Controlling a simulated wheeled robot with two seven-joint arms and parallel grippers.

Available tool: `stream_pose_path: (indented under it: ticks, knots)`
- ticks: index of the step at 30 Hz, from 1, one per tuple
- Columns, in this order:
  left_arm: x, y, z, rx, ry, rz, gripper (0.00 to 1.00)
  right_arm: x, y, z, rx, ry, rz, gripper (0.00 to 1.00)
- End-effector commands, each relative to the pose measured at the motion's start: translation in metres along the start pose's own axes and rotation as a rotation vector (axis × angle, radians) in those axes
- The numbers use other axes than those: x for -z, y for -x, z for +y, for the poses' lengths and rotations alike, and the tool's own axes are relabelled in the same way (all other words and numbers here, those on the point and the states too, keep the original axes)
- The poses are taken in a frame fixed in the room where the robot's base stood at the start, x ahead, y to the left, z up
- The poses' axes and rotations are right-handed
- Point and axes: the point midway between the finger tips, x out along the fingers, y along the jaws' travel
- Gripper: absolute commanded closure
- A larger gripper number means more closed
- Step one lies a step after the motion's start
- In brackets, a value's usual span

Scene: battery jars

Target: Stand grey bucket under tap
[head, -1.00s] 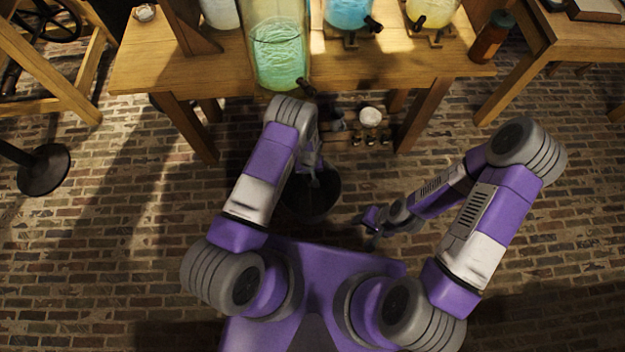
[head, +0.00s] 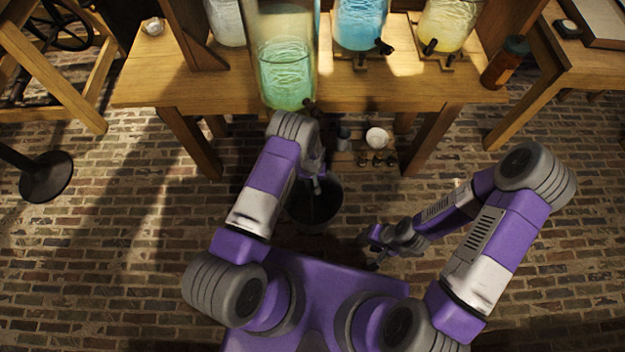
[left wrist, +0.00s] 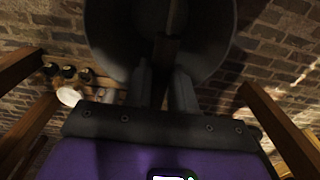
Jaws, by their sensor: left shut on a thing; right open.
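The grey bucket (head: 327,212) hangs below my left gripper (head: 318,188), in front of the table and low near the floor. My left gripper is shut on the bucket; my own arm covers part of it. In the left wrist view the bucket (left wrist: 215,50) fills the top middle, and the gripper fingers (left wrist: 165,85) reach to it. The tap (head: 309,106) is a dark spigot at the front of the tall green jar (head: 286,75), near the table's front edge. My right gripper (head: 372,250) is open and empty, to the right of the bucket.
Blue (head: 360,22) and yellow (head: 447,22) jars with dark taps stand on the wooden table (head: 400,95). A brown bottle (head: 505,62) stands at its right end. A low shelf with a white bowl (head: 376,137) is under the table. Brick floor is clear in front.

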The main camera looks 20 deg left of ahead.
Motion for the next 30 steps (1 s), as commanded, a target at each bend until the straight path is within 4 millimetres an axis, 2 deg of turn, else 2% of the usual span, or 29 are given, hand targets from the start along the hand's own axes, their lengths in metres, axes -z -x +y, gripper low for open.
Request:
stream_pose_path:
  ticks: [4,17,18,22,23,30]
  knots:
    - [0.004,-0.014,0.002,-0.004,0.0,0.011,1.0,0.0,-0.01,0.004,0.0,0.0,0.0,0.54]
    - [0.004,-0.017,0.002,-0.004,0.0,0.01,1.0,0.0,-0.009,0.003,0.0,0.0,0.0,0.54]
    - [0.002,-0.018,0.001,-0.002,0.0,0.006,0.73,0.0,-0.009,0.003,0.0,0.0,0.0,0.54]
    - [0.002,-0.018,0.001,-0.002,0.0,0.006,0.53,0.0,-0.009,0.004,0.0,0.0,0.0,0.54]
    - [0.002,-0.018,0.001,-0.002,0.0,0.006,0.51,0.0,-0.009,0.004,0.0,0.0,0.0,0.54]
    - [0.002,-0.018,0.001,-0.002,0.0,0.007,0.51,0.0,-0.009,0.004,0.0,0.0,0.0,0.54]
